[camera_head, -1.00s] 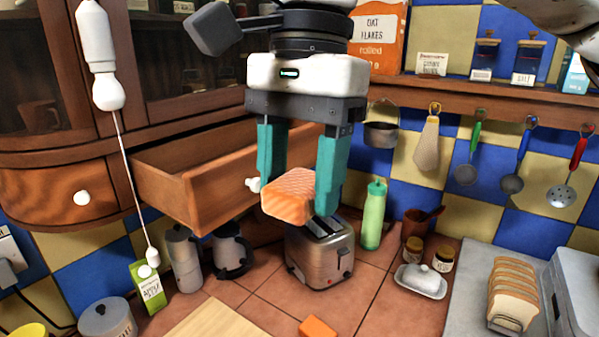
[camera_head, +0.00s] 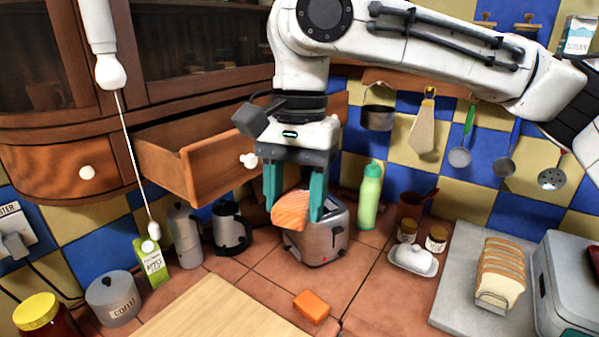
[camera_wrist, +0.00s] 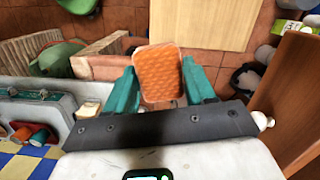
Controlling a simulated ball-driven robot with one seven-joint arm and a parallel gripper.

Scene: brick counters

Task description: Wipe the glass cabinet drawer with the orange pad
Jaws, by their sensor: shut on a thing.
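My gripper (camera_head: 293,207) is shut on the orange pad (camera_head: 291,211), a thick block with a cross-hatched, pale-lined face. In the wrist view the pad (camera_wrist: 158,72) sits between the two teal fingers. The wooden drawer (camera_head: 218,168) under the glass-fronted cabinet (camera_head: 215,45) is pulled open, with a white knob (camera_head: 248,160) on its front. The pad is to the right of the drawer front and lower than its knob, in front of the toaster in the picture. I see no contact between pad and drawer.
A steel toaster (camera_head: 322,240) stands behind and below the pad. A smaller orange block (camera_head: 311,306) lies on the tiled counter. A green bottle (camera_head: 369,196), a kettle (camera_head: 231,228) and a moka pot (camera_head: 185,236) stand nearby. A white pull cord (camera_head: 126,150) hangs left of the drawer.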

